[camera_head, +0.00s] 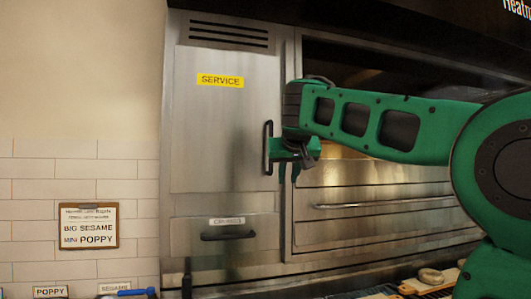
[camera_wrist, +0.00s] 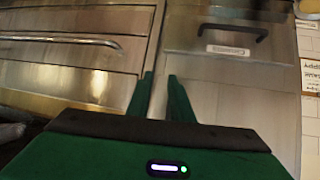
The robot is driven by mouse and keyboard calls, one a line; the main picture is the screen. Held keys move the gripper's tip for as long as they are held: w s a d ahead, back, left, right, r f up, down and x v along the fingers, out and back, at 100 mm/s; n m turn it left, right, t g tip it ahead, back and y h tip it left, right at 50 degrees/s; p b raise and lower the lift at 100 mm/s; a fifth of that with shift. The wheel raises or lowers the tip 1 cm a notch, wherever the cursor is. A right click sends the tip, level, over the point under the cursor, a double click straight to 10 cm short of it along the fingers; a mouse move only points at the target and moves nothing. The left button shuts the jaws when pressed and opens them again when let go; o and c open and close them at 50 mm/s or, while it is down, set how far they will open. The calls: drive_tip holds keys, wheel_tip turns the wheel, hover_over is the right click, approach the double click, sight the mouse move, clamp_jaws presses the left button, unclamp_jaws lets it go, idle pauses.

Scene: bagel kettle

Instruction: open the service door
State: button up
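The service door (camera_head: 225,130) is a tall steel panel with a yellow SERVICE label (camera_head: 220,80) and vent slots above. It looks shut. Its black upright handle (camera_head: 267,148) is on the door's right edge. My green gripper (camera_head: 283,168) is close to the handle, at its right side. I cannot tell whether they touch. In the wrist view, my gripper (camera_wrist: 160,75) has its two fingers apart, with a gap and nothing visible between them. The service door's handle does not show in that view.
Below the door is a drawer (camera_head: 225,254) with a black handle, also in the wrist view (camera_wrist: 232,65). To the right is an oven front (camera_head: 370,185) with a long bar handle. Bagels (camera_head: 430,276) lie at the bottom right. A sign (camera_head: 88,226) hangs on the left wall.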

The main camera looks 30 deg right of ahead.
drive_tip(key=w+a+r+t, duration=0.2)
drive_tip(key=w+r+t, duration=0.15)
drive_tip(key=r, duration=0.95)
hover_over(271, 169)
drive_tip(key=shift+g+h, duration=0.3)
drive_tip(key=shift+g, duration=0.15)
drive_tip(key=f, duration=0.2)
drive_tip(key=w+f, duration=0.1)
drive_tip(key=f, duration=0.1)
drive_tip(key=shift+d+f, duration=0.15)
drive_tip(key=shift+d, duration=0.05)
